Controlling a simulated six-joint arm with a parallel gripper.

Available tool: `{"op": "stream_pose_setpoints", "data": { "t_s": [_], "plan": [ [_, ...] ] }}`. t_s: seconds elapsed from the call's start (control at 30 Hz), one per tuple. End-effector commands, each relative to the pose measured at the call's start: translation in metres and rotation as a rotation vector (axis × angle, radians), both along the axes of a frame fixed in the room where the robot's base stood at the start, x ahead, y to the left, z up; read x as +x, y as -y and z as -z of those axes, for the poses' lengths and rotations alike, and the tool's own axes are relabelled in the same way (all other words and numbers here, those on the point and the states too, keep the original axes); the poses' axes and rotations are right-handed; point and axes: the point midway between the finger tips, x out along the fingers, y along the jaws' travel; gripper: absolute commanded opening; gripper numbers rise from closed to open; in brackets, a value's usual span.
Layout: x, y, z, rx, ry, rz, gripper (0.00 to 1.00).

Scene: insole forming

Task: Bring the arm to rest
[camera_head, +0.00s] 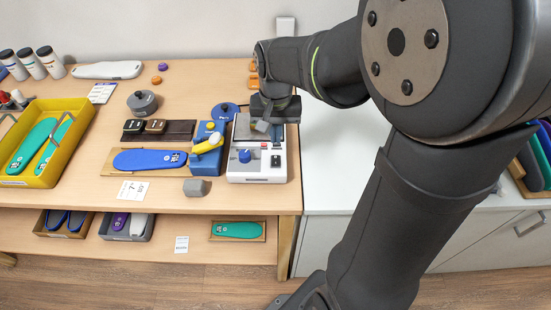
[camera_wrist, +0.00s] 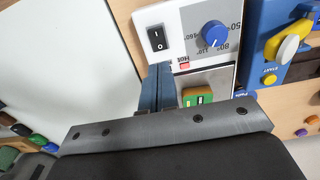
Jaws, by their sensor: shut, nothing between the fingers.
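My gripper (camera_head: 275,127) is over the right side of the white heater box (camera_head: 257,177), with its fingers pointing down. In the wrist view my gripper (camera_wrist: 157,82) has its two blue-grey fingers together, with nothing between them. The fingertips are near the box's black rocker switch (camera_wrist: 158,39) and the red "Hot" label. I cannot tell whether they touch the box. A blue knob (camera_wrist: 213,33) sits on the box's panel. My arm reaches in from the right and hides part of the bench.
The blue press (camera_head: 201,165) with a yellow handle stands left of the box. A blue insole (camera_head: 150,159) lies on a wooden board. A yellow tray (camera_head: 65,165) holds green insoles at far left. The white counter (camera_head: 335,160) to the right looks clear.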

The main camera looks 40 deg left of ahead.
Motion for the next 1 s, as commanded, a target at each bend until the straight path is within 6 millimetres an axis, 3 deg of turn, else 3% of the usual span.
{"op": "stream_pose_setpoints", "data": {
  "t_s": [0.5, 1.0],
  "plan": [
    [0.0, 0.0, -0.004, -0.002, -0.001, 0.0, 0.0],
    [0.0, 0.001, 0.058, -0.003, -0.001, 0.0, 0.0]
  ]
}}
